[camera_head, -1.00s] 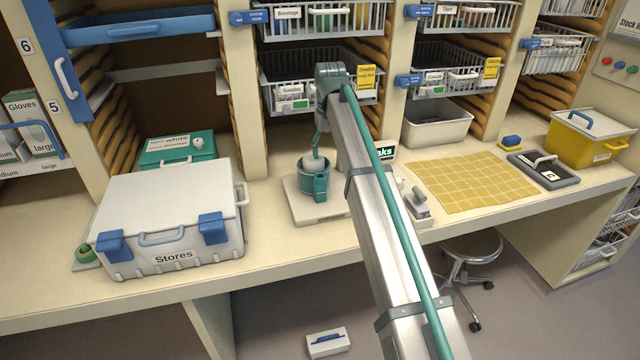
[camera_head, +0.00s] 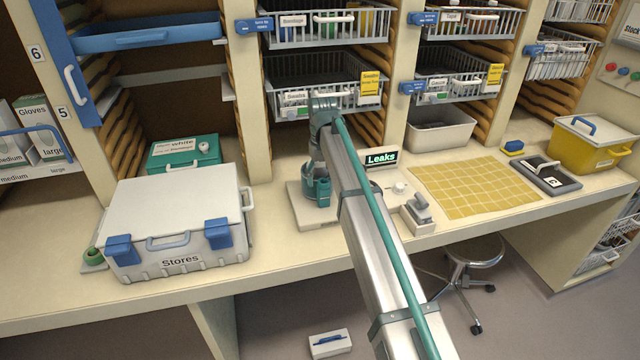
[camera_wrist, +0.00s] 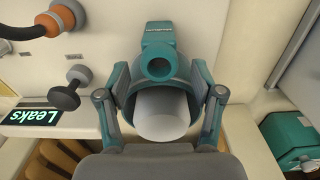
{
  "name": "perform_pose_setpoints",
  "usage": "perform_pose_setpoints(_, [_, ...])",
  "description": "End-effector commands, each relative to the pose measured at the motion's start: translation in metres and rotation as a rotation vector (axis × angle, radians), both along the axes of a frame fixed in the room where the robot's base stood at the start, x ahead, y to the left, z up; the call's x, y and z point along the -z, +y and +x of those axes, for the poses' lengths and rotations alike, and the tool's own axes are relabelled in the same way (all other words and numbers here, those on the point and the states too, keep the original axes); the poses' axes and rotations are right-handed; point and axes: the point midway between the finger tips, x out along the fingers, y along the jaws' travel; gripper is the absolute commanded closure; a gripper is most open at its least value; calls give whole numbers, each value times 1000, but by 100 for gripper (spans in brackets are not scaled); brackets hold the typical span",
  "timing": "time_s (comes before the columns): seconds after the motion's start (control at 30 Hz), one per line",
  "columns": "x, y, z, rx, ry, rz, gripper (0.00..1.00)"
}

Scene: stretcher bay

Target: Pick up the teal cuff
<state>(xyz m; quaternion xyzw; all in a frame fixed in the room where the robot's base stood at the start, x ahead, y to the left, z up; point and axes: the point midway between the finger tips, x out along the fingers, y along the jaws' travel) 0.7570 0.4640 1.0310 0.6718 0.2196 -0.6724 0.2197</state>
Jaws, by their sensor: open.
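The teal cuff (camera_head: 322,190) stands on a pale base plate on the bench, partly hidden by my arm in the head view. In the wrist view the cuff (camera_wrist: 181,48) is wrapped around a white cylinder (camera_wrist: 163,116), with a round port and a labelled tab facing away from my palm. My gripper (camera_wrist: 160,84) is open, with one finger on each side of the cuff. Whether the fingers touch it, I cannot tell. In the head view the fingers are mostly hidden behind my arm.
Wire baskets (camera_head: 320,85) hang behind. A yellow mat (camera_head: 473,185) lies further right.

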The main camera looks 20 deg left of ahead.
Motion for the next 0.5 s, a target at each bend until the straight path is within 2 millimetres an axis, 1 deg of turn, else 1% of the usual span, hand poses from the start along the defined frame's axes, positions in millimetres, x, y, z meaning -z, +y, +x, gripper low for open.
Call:
perform_pose_setpoints(0.1, [15, -1, -1, 0, 1, -1, 33])
perform_pose_setpoints(0.2, [21, -1, -1, 0, 0, 0, 33])
perform_pose_setpoints(0.4, [23, 0, 0, 0, -1, 1, 33])
perform_pose_setpoints(0.47, [23, 0, 0, 0, -1, 1, 42])
perform_pose_setpoints(0.5, [23, 0, 0, 0, -1, 1, 48])
